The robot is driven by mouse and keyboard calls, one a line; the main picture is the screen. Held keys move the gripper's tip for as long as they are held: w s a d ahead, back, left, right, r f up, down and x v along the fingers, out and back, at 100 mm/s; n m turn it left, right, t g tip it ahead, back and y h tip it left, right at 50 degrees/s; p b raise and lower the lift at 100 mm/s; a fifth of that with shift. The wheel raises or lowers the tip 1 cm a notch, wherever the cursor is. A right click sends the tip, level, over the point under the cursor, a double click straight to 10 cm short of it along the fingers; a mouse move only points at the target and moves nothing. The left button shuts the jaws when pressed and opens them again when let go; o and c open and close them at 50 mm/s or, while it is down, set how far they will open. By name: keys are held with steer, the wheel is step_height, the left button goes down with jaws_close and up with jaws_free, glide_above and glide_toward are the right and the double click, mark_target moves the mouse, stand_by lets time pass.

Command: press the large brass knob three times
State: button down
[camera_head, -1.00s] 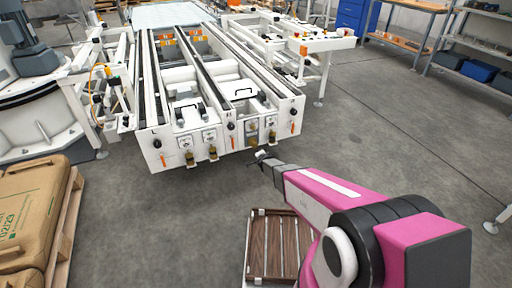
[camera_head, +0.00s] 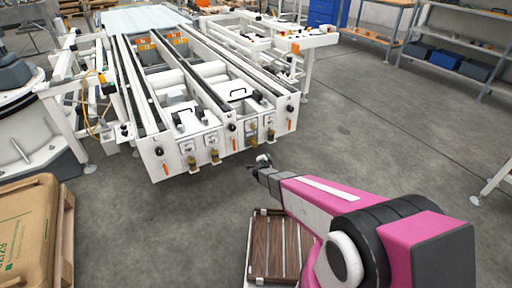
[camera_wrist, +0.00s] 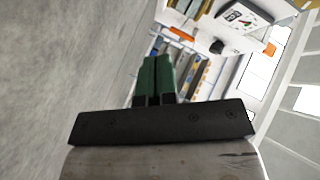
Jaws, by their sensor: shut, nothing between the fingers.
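Several brass knobs stick out low on the front face of the white conveyor frame (camera_head: 205,150) in the head view. Two sit left of centre, a left one (camera_head: 191,163) and one beside it (camera_head: 214,156). Two more sit to the right, one (camera_head: 252,140) and another (camera_head: 270,134) near the right end. I cannot tell which is the large one. My gripper (camera_head: 263,161) is just in front of and below the right-hand pair, apart from the face. In the wrist view its green fingers (camera_wrist: 155,78) are together and empty.
A brown sack (camera_head: 25,235) sits on a pallet at lower left. Shelves (camera_head: 455,55) stand at upper right. The grey floor (camera_head: 380,140) to the right is clear.

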mark_target(257, 145)
steer(key=w+a, duration=0.5)
steer(key=w, duration=0.2)
stand_by(0.4)
steer(key=shift+w, duration=0.15)
stand_by(1.8)
steer(key=shift+w+a, duration=0.25)
steer(key=shift+w, duration=0.05)
steer(key=shift+w+a, duration=0.6)
steer(key=shift+w, duration=0.3)
stand_by(1.5)
steer(key=shift+s, duration=0.1)
steer(key=shift+s+d, duration=0.45)
steer(key=shift+s, duration=0.15)
steer(key=shift+s+d, duration=0.4)
steer(key=shift+s, duration=0.2)
steer(key=shift+s+d, duration=0.7)
steer(key=shift+s, duration=0.35)
steer(key=shift+s+d, duration=0.7)
steer(key=shift+s, duration=0.3)
